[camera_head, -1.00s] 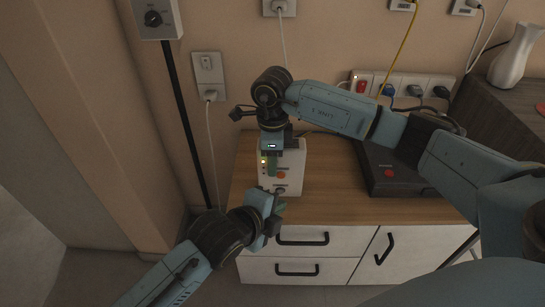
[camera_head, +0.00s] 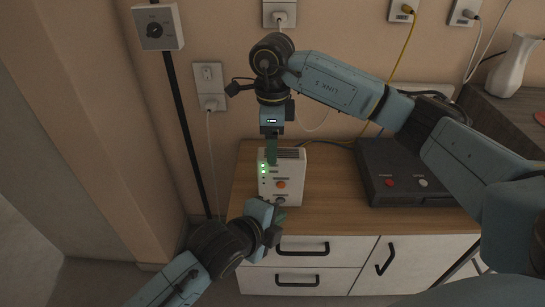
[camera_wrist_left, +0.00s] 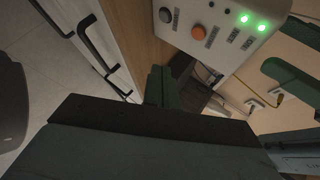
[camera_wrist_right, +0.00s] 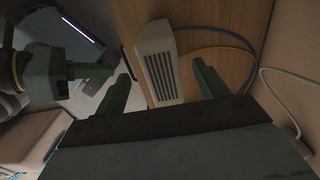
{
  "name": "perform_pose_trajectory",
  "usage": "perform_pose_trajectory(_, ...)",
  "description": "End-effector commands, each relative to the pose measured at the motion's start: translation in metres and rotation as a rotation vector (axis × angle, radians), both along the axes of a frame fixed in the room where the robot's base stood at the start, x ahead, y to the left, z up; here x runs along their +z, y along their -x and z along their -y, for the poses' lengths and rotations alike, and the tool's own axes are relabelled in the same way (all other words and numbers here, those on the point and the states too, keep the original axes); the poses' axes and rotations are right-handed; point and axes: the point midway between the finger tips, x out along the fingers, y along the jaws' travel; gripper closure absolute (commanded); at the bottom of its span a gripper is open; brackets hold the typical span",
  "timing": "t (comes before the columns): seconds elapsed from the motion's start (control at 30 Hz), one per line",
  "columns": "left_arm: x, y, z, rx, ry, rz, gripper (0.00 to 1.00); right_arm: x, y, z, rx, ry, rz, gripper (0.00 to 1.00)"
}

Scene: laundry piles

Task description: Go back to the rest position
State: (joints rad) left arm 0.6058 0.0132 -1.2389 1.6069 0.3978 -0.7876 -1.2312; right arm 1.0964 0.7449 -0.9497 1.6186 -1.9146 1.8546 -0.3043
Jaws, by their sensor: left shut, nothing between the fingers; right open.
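My left gripper (camera_head: 277,213) comes in from the lower left. It is shut and empty, by the lower front of a white control box (camera_head: 296,168). In the left wrist view its closed fingers (camera_wrist_left: 162,87) are near the box's front (camera_wrist_left: 222,18), which has a grey knob, an orange button and green lights; I cannot tell if they touch it. My right gripper (camera_head: 271,150) points down at the box's top left. In the right wrist view it is open (camera_wrist_right: 162,88), with the vented box top (camera_wrist_right: 157,65) in the gap, beyond the fingertips.
The box stands on a wooden cabinet (camera_head: 335,205) with handled drawers. A black device (camera_head: 400,165) sits to its right. My right arm crosses above it, in front of wall sockets and cables. A white vase (camera_head: 512,65) stands far right. Open floor lies at the lower left.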

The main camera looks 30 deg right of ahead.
Motion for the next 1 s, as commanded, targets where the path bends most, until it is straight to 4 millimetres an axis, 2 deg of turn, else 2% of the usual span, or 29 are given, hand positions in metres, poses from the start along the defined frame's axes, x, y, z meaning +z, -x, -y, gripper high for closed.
perform_pose_trajectory(0.1,0.000,0.000,0.000,0.000,0.000,0.000,1.00,0.020,0.000,0.000,0.001,0.000,0.002,0.27)
perform_pose_trajectory(0.23,0.000,0.000,0.000,0.000,0.000,0.000,1.00,0.031,0.000,0.000,0.001,0.000,0.000,0.27)
perform_pose_trajectory(0.47,0.000,0.000,0.000,0.002,0.001,-0.002,1.00,0.034,0.000,-0.002,0.003,-0.005,-0.001,0.27)
perform_pose_trajectory(0.57,0.000,0.002,-0.002,0.023,0.015,-0.028,1.00,0.025,0.002,-0.019,0.024,-0.068,0.003,0.27)
perform_pose_trajectory(0.67,0.002,0.004,-0.009,0.075,0.043,-0.091,1.00,0.010,0.008,-0.063,0.063,-0.237,0.014,0.27)
perform_pose_trajectory(0.77,0.003,0.007,-0.021,0.159,0.085,-0.185,1.00,0.002,0.022,-0.126,0.090,-0.503,0.020,0.27)
perform_pose_trajectory(0.8,0.003,0.007,-0.027,0.198,0.101,-0.226,1.00,0.004,0.029,-0.151,0.087,-0.624,0.018,0.27)
perform_pose_trajectory(0.9,0.003,0.008,-0.044,0.298,0.142,-0.326,1.00,0.019,0.047,-0.206,0.045,-0.924,0.003,0.27)
perform_pose_trajectory(1.0,0.000,0.008,-0.064,0.403,0.180,-0.424,1.00,0.045,0.061,-0.244,-0.049,-1.217,-0.027,0.27)
